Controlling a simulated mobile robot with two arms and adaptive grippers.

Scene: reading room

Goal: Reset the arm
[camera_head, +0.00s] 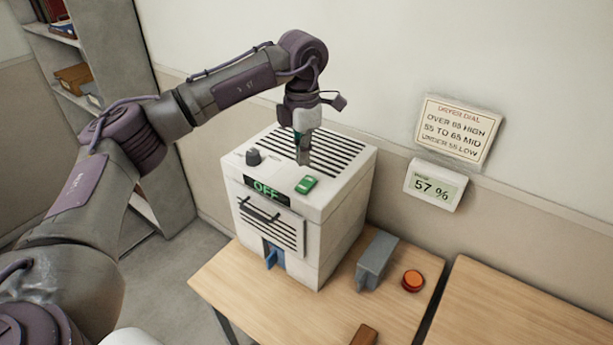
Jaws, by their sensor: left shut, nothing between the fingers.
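My left arm comes in from the left and bends over the white dryer box on the table. My left gripper (303,158) points down, shut and empty, just above or at the slatted top of the dryer (345,205). I cannot tell whether its tips touch the top. The dryer has a dark round knob (253,157), a green switch (306,185) close to the gripper, and a display (265,189) that reads OFF. My right gripper is not in view.
The wooden table (290,310) also holds a grey metal box (376,262), an orange button (412,281) and a brown block (364,335). A dial sign (457,132) and a 57 % meter (435,186) are on the wall. A bookshelf (105,60) stands at left.

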